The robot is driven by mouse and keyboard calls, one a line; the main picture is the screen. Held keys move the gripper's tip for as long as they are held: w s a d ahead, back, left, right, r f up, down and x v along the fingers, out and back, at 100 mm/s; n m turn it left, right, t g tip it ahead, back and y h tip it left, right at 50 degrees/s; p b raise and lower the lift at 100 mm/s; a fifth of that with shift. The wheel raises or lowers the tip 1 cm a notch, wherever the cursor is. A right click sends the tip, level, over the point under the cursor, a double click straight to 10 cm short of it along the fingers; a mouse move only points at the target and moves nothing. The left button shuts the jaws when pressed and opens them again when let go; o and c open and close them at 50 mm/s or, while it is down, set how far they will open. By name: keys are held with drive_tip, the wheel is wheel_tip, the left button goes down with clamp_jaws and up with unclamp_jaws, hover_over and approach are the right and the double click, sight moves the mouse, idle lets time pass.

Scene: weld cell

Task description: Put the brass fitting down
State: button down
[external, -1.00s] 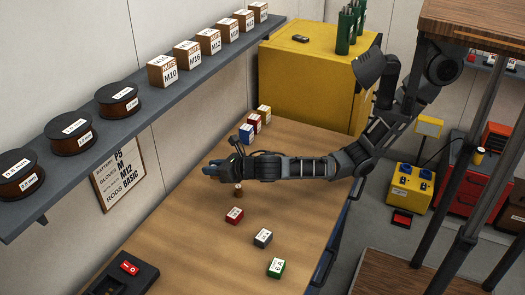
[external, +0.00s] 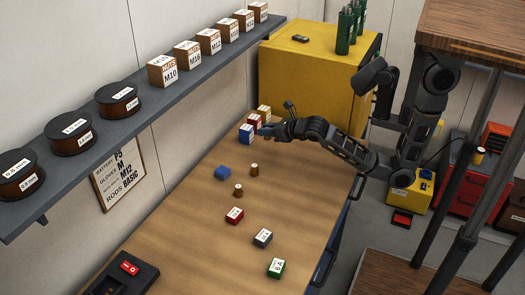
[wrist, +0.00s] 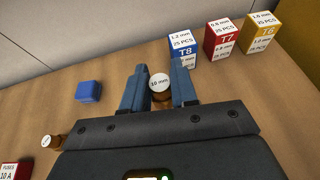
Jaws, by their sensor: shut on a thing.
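My gripper (external: 265,130) is shut on a brass fitting (wrist: 161,94), a small brown-gold cylinder with a white top marked 10 mm. It sits upright between the two blue fingers in the wrist view. In the external view I cannot make the held fitting out. My gripper is low over the table, close to the blue T8 box (wrist: 188,62). Whether the fitting's bottom touches the table is hidden. Two similar brown cylinders (external: 254,170) stand on the table in the external view; one shows at the lower left in the wrist view (wrist: 55,141).
Red T7 (wrist: 222,40) and yellow T6 (wrist: 262,34) boxes stand beside T8. A plain blue block (wrist: 88,92) lies left of my gripper. Red (external: 234,215), grey (external: 263,237) and green (external: 276,267) boxes lie nearer. The wooden table (external: 195,222) has bare room between them.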

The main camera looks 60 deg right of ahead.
sight(267, 140)
drive_tip(key=s+d+r, duration=0.2)
drive_tip(key=s+d, duration=0.3)
drive_tip(key=d, duration=0.5)
drive_tip(key=shift+h, duration=0.3)
drive_tip(key=w+a+f, duration=0.1)
drive_tip(key=a+f, duration=0.1)
drive_tip(key=a, duration=0.1)
drive_tip(key=w+a+f+b, duration=0.1)
drive_tip(key=w+a+f, duration=0.1)
drive_tip(key=a, duration=0.2)
drive_tip(key=w+a+f, duration=0.1)
drive_tip(key=a+f, duration=0.1)
drive_tip(key=a, duration=0.1)
drive_tip(key=shift+w+a+f, duration=0.25)
drive_tip(key=shift+w+a, duration=0.05)
drive_tip(key=shift+w, duration=0.05)
drive_tip(key=shift+f+b, duration=0.35)
drive_tip(key=shift+f, duration=1.65)
drive_tip(key=c, duration=0.9)
unclamp_jaws()
drive_tip(key=shift+f, duration=0.1)
drive_tip(key=v, duration=1.2)
